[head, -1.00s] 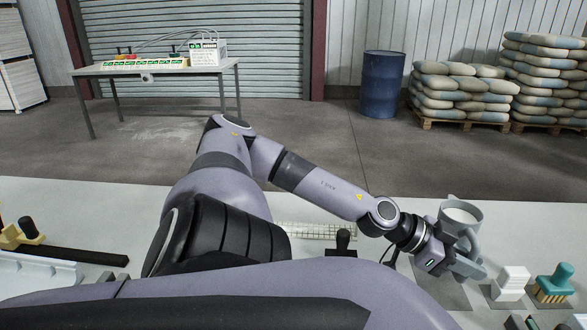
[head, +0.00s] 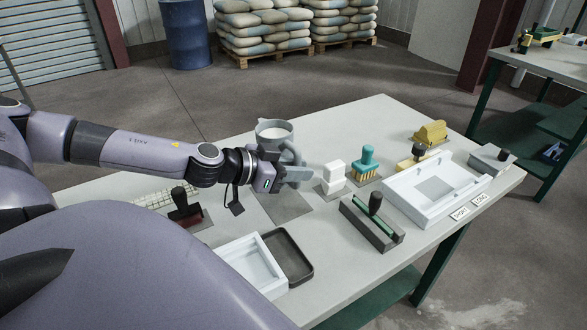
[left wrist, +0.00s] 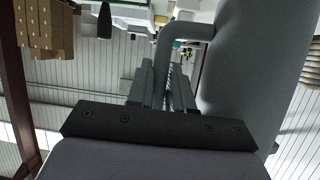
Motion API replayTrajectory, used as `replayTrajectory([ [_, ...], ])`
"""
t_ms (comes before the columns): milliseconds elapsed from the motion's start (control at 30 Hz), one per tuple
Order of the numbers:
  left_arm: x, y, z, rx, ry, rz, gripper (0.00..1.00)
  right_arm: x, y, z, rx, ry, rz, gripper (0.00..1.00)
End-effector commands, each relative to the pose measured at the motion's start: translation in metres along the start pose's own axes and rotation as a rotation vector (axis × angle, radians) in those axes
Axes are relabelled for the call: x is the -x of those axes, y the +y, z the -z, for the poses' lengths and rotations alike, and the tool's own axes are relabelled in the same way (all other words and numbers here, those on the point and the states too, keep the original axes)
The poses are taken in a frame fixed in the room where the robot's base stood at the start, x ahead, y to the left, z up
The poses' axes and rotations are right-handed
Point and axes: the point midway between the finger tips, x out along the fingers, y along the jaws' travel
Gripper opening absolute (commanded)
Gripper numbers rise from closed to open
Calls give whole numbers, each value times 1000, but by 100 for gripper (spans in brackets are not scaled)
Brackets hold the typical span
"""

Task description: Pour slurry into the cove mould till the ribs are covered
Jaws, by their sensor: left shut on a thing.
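A grey jug (head: 273,142) with white slurry (head: 273,131) inside stands upright in the head view. My left gripper (head: 288,172) is shut on its handle; the left wrist view shows the fingers (left wrist: 166,90) around the handle (left wrist: 163,55) beside the jug wall (left wrist: 250,70). The jug is over a grey mat (head: 283,207); whether it touches the mat is hard to tell. A white mould (head: 232,252) is at the front, partly hidden by my arm. A larger white mould (head: 400,205) with a grey square inside is at the right. I cannot tell which is the cove mould. My right gripper is out of view.
A yellow block (head: 430,133) is farther back. The table's back middle (head: 350,120) is clear.

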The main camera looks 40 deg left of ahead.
Motion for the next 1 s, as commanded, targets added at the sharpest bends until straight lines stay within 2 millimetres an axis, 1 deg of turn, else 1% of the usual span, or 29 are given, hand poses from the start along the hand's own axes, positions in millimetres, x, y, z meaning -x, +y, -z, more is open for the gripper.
replayTrajectory([
  [33, 0, -1, 6, -5, 12, 7, 0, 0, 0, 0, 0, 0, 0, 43],
  [333, -6, 5, 7, 28, 9, 80, 0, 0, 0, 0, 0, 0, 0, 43],
  [433, -10, 12, 6, 49, 8, 117, 0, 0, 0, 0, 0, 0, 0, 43],
  [600, -25, 42, -5, 80, 3, 172, 0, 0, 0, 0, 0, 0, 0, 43],
  [700, -33, 61, -7, 81, 2, 177, 0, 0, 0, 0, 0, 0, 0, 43],
  [867, -44, 94, -5, 74, 4, 165, 0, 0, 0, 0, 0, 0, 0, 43],
  [1000, -54, 128, 0, 60, 6, 136, 0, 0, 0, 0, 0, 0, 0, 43],
])
